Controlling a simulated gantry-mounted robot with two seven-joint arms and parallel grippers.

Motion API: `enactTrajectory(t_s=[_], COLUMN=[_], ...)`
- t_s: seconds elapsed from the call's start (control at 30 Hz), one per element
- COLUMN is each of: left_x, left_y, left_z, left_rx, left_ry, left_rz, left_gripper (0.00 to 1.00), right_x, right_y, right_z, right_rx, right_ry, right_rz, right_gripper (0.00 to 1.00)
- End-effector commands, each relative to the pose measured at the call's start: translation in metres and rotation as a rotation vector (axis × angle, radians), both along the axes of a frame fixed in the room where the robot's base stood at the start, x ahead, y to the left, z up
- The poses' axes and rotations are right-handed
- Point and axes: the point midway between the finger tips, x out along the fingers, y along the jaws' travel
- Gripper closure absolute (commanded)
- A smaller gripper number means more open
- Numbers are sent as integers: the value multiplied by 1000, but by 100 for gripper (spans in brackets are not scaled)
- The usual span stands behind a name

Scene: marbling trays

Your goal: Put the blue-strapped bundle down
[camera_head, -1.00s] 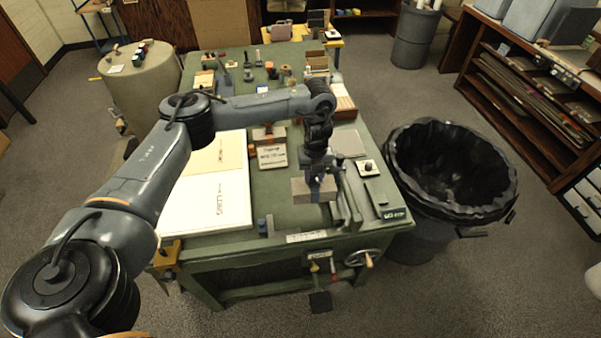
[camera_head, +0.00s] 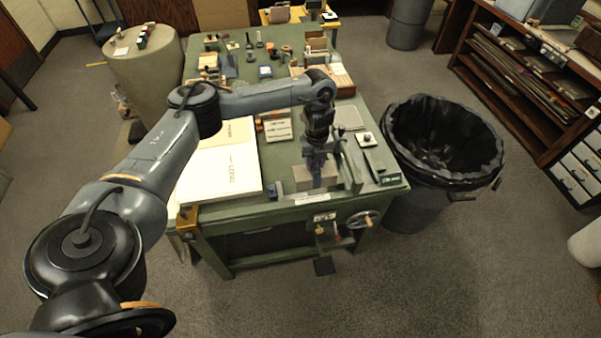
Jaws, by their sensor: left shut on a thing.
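A pale grey-brown block, the bundle (camera_head: 302,179), is near the front edge of the green workbench (camera_head: 282,205), right of the large white sheet. My left gripper (camera_head: 317,172) reaches down over it from above and is shut on it. The dark fingers cover the bundle's middle. The blue strap cannot be told clearly from the gripper at this size. Whether the bundle's underside touches the bench or hangs just above it cannot be told. My right gripper is out of view.
A metal upright and dark plate (camera_head: 373,161) stand close to the bundle's right. The white sheet (camera_head: 221,172) lies to its left, and a lettered box (camera_head: 277,130) behind it. A black-lined bin (camera_head: 443,140) stands right of the bench. Several small tools crowd the bench's far part.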

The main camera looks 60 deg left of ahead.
Motion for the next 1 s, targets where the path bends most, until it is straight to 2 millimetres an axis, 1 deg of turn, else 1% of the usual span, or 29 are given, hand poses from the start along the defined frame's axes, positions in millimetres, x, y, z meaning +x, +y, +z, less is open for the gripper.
enactTrajectory(t_s=[0.03,0.2,0.33,0.43,0.57,0.67,0.83,0.9,1.0], left_x=[-4,-14,-19,-20,-21,-21,-21,-21,-20], left_y=[11,38,51,56,57,57,56,57,57], left_z=[-12,-29,-32,-35,-39,-48,-70,-75,-76], left_rx=[0,-1,0,-1,-1,-2,-2,-1,-1], left_ry=[1,0,0,-2,-1,2,2,0,-2], left_rz=[5,3,1,0,-1,-2,-1,-1,-1], left_gripper=[100,100,100,100,100,100,100,100,100], right_x=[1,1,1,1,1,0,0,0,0], right_y=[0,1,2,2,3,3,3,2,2], right_z=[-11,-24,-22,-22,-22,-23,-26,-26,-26], right_rx=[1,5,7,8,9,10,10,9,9], right_ry=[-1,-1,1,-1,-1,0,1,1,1], right_rz=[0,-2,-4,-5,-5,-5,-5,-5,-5], right_gripper=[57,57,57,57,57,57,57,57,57])
